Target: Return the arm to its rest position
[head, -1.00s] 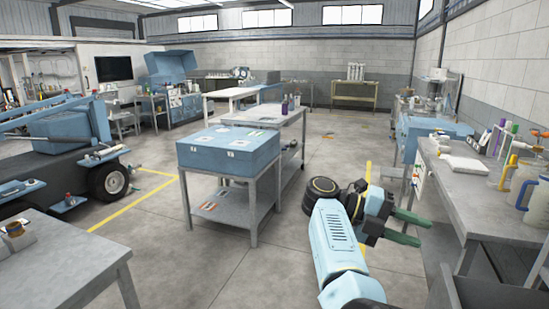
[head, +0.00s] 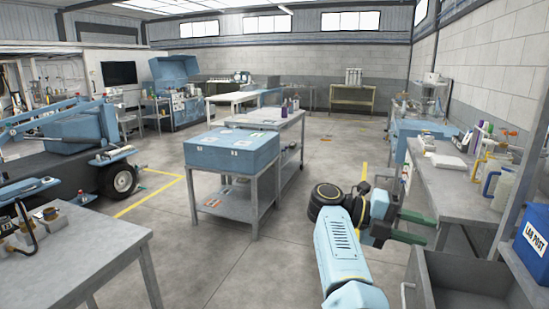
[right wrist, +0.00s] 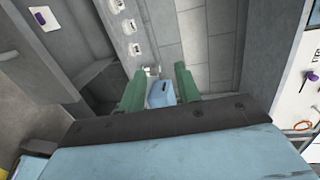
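My right arm (head: 338,245), light blue with a black wrist, reaches up from the bottom of the head view. My right gripper (head: 428,229) points right with its two green fingers apart and nothing visible between them. It is in the open air left of the grey workbench (head: 435,185). In the right wrist view the green fingers (right wrist: 160,80) are also spread. A small blue object (right wrist: 161,94) shows in the gap, seemingly beyond the fingers. My left gripper is out of view.
A grey open-topped bin (head: 420,285) and a blue "LAB POST" box (head: 533,240) are close at lower right. A blue case (head: 232,152) sits on a metal table in the middle. Another grey table (head: 95,250) is at lower left.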

